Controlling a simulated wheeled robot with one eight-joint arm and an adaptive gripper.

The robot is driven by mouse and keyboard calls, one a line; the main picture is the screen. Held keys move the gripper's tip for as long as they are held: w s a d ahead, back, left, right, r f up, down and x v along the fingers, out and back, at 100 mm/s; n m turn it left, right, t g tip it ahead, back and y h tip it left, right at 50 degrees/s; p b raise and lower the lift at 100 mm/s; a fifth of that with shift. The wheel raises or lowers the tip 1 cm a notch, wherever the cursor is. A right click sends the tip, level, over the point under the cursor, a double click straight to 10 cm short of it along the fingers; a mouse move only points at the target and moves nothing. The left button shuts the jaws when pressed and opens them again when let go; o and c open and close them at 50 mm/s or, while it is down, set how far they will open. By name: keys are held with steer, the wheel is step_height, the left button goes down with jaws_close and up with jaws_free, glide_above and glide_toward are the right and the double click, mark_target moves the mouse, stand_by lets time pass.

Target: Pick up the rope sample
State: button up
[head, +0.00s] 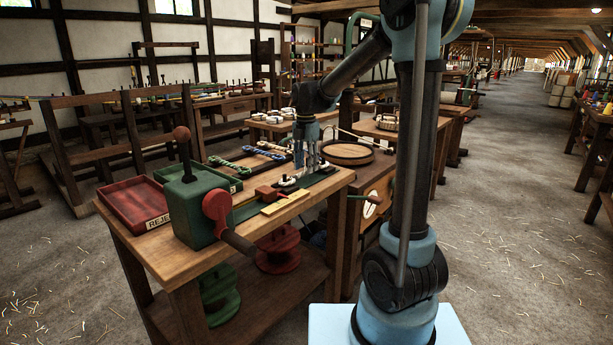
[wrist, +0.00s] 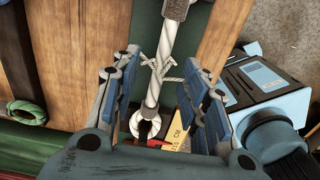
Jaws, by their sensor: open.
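The rope sample (wrist: 157,68) is a white twisted rope with loose strands sticking out at its middle. In the wrist view it runs from a metal fitting (wrist: 176,9) at the top to a pale looped end near a yellow ruler (wrist: 179,136). My gripper (wrist: 163,75) is open, with one finger on each side of the rope and a gap visible on both sides. In the head view my gripper (head: 306,160) points down over the green bed of the bench device; the rope is too small to make out clearly there.
A green box with a red-brown crank (head: 190,208) stands on the wooden bench (head: 160,250), beside a red tray (head: 135,203). Coloured rope pieces (head: 232,168) lie behind. A round wooden lid (head: 347,153) sits to the right. Open floor (head: 510,190) lies at the right.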

steer(key=shift+f, duration=0.85)
jaws_close()
steer(key=shift+r, duration=0.1)
step_height(320, 180, up, 16)
stand_by(1.0)
